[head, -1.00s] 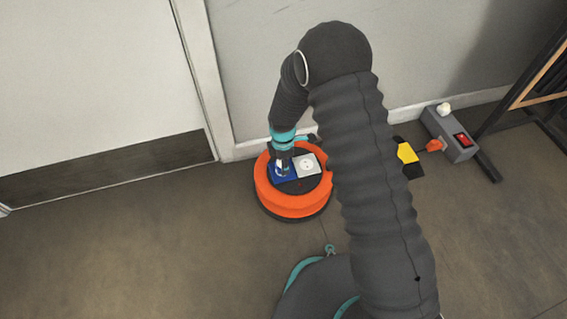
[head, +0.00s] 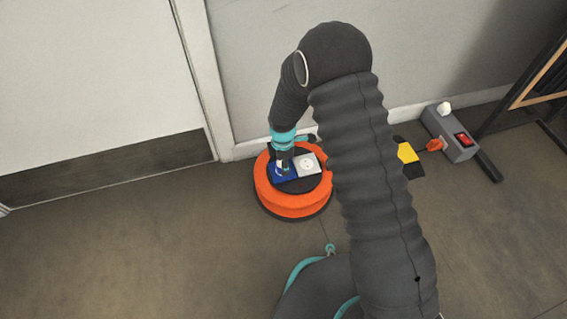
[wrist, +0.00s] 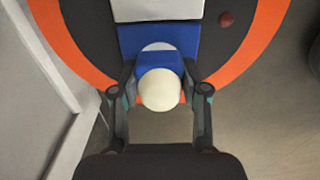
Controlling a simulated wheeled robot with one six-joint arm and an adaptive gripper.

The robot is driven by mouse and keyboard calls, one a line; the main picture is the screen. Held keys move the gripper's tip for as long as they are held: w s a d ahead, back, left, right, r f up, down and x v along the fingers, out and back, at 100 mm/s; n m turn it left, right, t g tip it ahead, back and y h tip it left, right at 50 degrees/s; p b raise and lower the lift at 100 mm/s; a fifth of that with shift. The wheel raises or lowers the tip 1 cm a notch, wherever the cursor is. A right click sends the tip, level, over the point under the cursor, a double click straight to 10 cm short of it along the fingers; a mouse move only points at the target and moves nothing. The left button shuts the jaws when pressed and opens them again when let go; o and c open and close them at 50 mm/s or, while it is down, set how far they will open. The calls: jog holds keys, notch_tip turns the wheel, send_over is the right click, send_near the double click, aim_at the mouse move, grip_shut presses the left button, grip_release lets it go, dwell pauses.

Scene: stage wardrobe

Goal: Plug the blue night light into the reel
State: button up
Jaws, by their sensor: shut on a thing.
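The night light (wrist: 160,89) has a cream dome and a blue body. My gripper (wrist: 160,76) is shut on it, with one finger on each side. In the wrist view it sits over the blue socket (wrist: 131,40) of the reel, and its body hides part of that socket. I cannot tell whether its plug is in the socket. The orange and black reel (head: 291,207) stands on the floor by the wall, with a white socket (head: 307,165) beside the blue one. My gripper (head: 283,165) is small and partly hidden in the head view.
A grey box with a red switch (head: 464,140) and a white knob lies right of the reel. A yellow and black piece (head: 407,153) lies between them, behind my arm. The wall and white door frame are close behind the reel. The floor at left is clear.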

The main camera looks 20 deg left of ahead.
jog(key=shift+f, duration=0.4)
jog(key=o, duration=1.2)
jog(key=shift+c, duration=0.2)
jog(key=shift+r, duration=0.2)
notch_tip(320, 180, up, 12)
jog(key=shift+f, duration=0.15)
